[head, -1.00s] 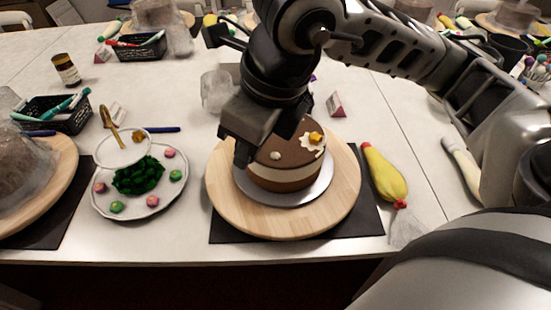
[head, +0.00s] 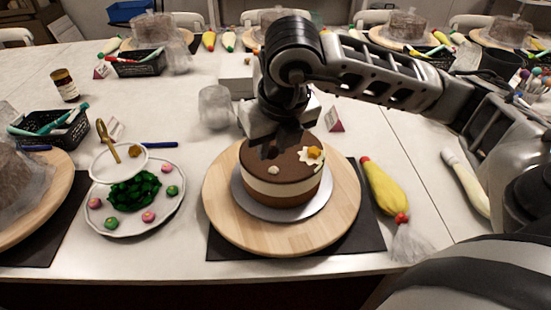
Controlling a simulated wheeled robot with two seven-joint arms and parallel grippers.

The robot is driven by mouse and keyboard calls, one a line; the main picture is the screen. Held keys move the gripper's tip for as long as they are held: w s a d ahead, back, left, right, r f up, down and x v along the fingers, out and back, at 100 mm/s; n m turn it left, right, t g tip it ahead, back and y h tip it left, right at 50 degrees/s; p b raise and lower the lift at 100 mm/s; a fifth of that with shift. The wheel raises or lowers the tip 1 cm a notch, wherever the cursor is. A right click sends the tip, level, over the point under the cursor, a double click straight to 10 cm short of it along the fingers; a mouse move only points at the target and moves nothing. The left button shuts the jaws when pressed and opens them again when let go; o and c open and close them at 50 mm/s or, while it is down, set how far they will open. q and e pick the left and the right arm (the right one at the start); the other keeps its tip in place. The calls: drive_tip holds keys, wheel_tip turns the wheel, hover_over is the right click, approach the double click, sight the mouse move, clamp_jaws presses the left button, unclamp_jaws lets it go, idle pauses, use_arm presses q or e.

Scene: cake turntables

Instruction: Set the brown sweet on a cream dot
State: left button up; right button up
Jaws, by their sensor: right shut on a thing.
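The chocolate cake (head: 250,190) with a pale band stands on a silver board (head: 262,212) on the wooden turntable (head: 228,230). A small cream dot (head: 273,170) shows on its top. A cream star-shaped piece (head: 303,155) with an orange sweet (head: 314,152) on it lies at the top's right. My right gripper (head: 275,152) points down over the back left of the cake top, behind the cream dot. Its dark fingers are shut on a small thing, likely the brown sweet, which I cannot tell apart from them. Other dots may be hidden behind the gripper. My left gripper is out of view.
A plate (head: 168,203) holds pink and green sweets and a green heap, with a gold-handled hoop (head: 120,177) over it. A yellow piping bag (head: 383,187) lies right of the turntable. A clear crumpled wrap (head: 214,107) stands behind.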

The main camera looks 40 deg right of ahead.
sight(273, 170)
drive_tip(key=f, duration=0.1)
drive_tip(key=w+d+f, duration=0.2)
drive_tip(key=shift+f, duration=0.15)
drive_tip(key=shift+s+p+x, duration=0.25)
drive_tip(key=shift+p+x, duration=0.35)
drive_tip(key=shift+x, duration=0.6)
drive_tip(key=shift+f, duration=0.45)
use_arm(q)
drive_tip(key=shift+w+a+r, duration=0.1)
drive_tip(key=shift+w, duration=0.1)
use_arm(e)
drive_tip(key=shift+f, duration=0.25)
drive_tip(key=o, duration=0.9)
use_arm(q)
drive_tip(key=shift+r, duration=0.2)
use_arm(e)
drive_tip(key=shift+o, duration=0.2)
